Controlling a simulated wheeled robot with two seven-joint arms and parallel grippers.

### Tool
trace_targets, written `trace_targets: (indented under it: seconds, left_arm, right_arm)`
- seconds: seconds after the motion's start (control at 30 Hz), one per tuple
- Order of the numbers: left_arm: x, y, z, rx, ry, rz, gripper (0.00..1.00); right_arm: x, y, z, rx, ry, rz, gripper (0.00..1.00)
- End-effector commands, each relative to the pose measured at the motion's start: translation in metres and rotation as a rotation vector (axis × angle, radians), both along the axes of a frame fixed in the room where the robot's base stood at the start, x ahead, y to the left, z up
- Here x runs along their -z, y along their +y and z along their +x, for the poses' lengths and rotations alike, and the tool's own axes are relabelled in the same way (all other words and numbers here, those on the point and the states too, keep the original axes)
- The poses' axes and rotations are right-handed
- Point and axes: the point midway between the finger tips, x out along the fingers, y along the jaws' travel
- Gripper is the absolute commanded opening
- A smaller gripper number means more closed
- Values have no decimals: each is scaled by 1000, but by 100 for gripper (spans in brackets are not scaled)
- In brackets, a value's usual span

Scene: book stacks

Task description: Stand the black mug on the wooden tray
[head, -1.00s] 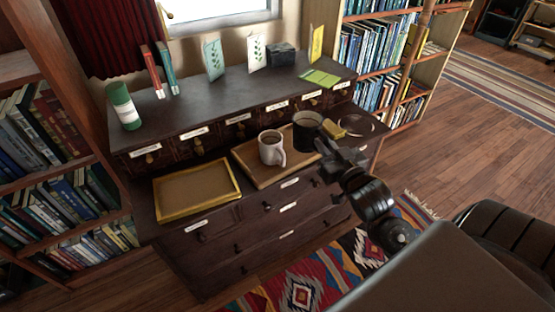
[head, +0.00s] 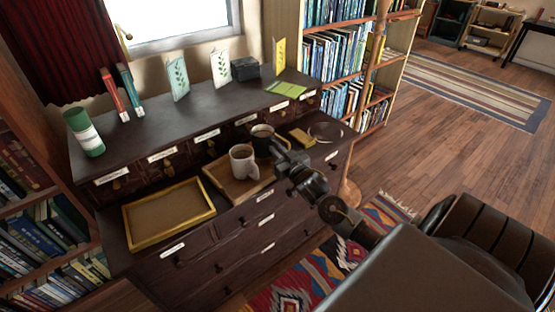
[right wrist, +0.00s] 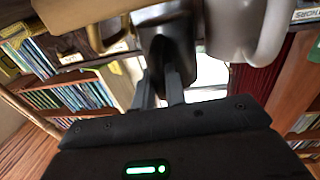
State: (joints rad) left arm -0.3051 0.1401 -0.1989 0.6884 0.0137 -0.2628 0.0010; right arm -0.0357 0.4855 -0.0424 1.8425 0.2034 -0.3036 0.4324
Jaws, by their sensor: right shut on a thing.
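The black mug (head: 262,137) is upright at the right back end of the wooden tray (head: 222,187), behind and right of the white mug (head: 242,165). I cannot tell whether its base touches the tray. My right gripper (head: 279,149) is shut on the black mug from its right side. In the right wrist view, my right gripper (right wrist: 160,85) has its fingers at the black mug (right wrist: 165,18), with the white mug (right wrist: 246,28) close beside it. The white mug stands on the tray and hides part of the black mug's lower side. My left gripper is out of view.
A yellow-rimmed tray (head: 140,243) lies left on the same ledge. The upper shelf holds cards, books and a green canister (head: 84,133).

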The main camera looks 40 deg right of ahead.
Motion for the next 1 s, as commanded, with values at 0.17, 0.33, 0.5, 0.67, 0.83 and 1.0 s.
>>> trace_targets:
  seconds: [0.17, 0.33, 0.5, 0.67, 0.83, 1.0]
  left_arm:
    - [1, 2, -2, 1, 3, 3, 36]
    - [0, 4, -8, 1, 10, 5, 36]
    - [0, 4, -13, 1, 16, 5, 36]
    - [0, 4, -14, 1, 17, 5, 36]
    - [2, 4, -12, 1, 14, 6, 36]
    - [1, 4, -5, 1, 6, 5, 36]
  right_arm:
    - [8, -2, 7, 1, -1, 1, 0]
    - [30, -2, 5, 0, -1, 0, 0]
    - [35, -2, 5, 0, -3, 0, 0]
    - [35, -2, 5, 0, -2, 0, 0]
    - [40, -2, 5, 0, 1, 0, 16]
    - [39, -2, 5, 0, 1, 0, 35]
